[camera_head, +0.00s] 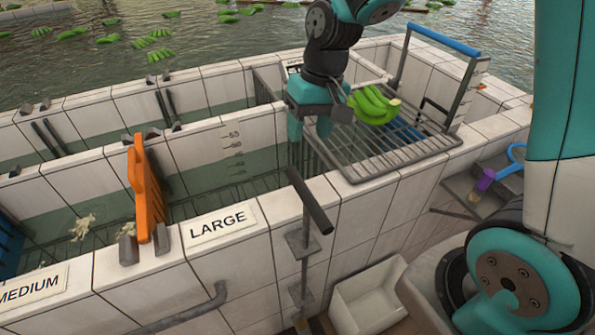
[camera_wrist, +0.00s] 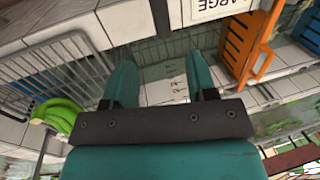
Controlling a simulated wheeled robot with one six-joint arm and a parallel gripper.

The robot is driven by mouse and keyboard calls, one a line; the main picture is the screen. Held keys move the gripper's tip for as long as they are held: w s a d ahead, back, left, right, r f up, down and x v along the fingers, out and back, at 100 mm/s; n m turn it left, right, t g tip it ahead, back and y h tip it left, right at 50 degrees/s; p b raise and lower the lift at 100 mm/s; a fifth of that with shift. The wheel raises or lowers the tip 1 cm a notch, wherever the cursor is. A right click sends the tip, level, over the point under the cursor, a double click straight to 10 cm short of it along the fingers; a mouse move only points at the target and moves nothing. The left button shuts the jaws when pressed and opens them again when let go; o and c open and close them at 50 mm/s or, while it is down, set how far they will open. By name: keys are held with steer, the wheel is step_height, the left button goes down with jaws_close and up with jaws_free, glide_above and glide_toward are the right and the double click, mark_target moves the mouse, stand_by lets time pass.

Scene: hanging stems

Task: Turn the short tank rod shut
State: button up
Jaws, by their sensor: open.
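A rod with a dark T-shaped handle (camera_head: 309,202) stands upright in brackets on the outside of the tank wall, just right of the LARGE label (camera_head: 219,223). Its lower end runs toward the bottom edge of the head view. My gripper (camera_head: 309,132) points down over the tank, above and behind the handle, apart from it. In the wrist view the two teal fingers (camera_wrist: 163,80) are spread with nothing between them. A dark bar shows at the top of the wrist view; I cannot tell whether it is the handle.
A wire rack (camera_head: 390,165) with green bananas (camera_head: 374,104) sits right of my gripper. An orange divider (camera_head: 146,190) stands left on the tank wall. A white bin (camera_head: 368,297) is below at the front. A bent grey pipe (camera_head: 190,312) is on the wall, lower left.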

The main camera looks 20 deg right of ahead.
mark_target(297, 176)
steer(key=f, duration=0.3)
steer(key=a+f+p, duration=0.1)
steer(key=f, duration=0.3)
steer(key=a+f, duration=0.1)
steer(key=f, duration=0.3)
steer(key=shift+a+f+p, duration=0.2)
steer(key=shift+p, duration=0.15)
jaws_close()
